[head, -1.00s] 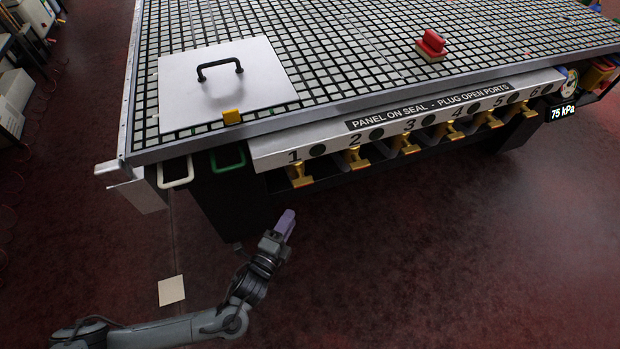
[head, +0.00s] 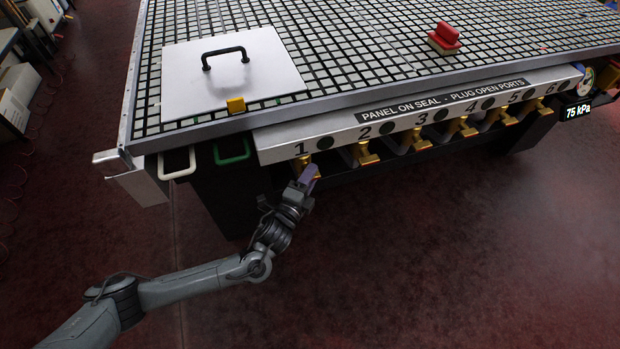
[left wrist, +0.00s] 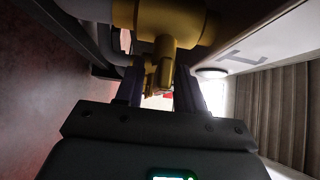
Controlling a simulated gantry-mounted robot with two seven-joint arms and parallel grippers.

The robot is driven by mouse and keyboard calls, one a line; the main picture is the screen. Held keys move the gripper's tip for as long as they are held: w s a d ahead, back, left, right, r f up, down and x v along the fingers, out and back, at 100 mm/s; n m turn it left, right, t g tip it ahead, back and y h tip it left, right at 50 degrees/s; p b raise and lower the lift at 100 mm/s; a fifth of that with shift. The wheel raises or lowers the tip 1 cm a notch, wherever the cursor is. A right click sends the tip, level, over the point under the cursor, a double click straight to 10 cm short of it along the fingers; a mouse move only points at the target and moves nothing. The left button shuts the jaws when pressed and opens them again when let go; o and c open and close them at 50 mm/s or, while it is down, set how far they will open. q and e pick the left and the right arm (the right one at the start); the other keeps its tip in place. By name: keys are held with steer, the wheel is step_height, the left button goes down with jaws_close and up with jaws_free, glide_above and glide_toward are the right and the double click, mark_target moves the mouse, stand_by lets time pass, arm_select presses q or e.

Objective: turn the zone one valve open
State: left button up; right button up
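The zone one valve is a brass-yellow valve (head: 299,163) under the number 1 on the front rail of the table. In the left wrist view the yellow valve (left wrist: 172,22) fills the top middle, its stem pointing down between the fingers. My left gripper (head: 309,174) is at the valve from below and in front, partly covering it. In the left wrist view its purple-grey fingers (left wrist: 158,84) stand apart, with the valve's stem at the gap; I cannot tell whether they touch it. My right gripper is out of view.
Several like yellow valves (head: 366,153) run right along the rail (head: 270,143). A white handle (head: 177,164) and a green handle (head: 232,153) hang left of it. A white panel (head: 220,78) lies on the grid table. A gauge display (head: 578,112) reads 75 kPa.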

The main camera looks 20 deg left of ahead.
arm_select(q)
steer(key=shift+w+a, duration=0.1)
steer(key=shift+a, duration=0.05)
jaws_close()
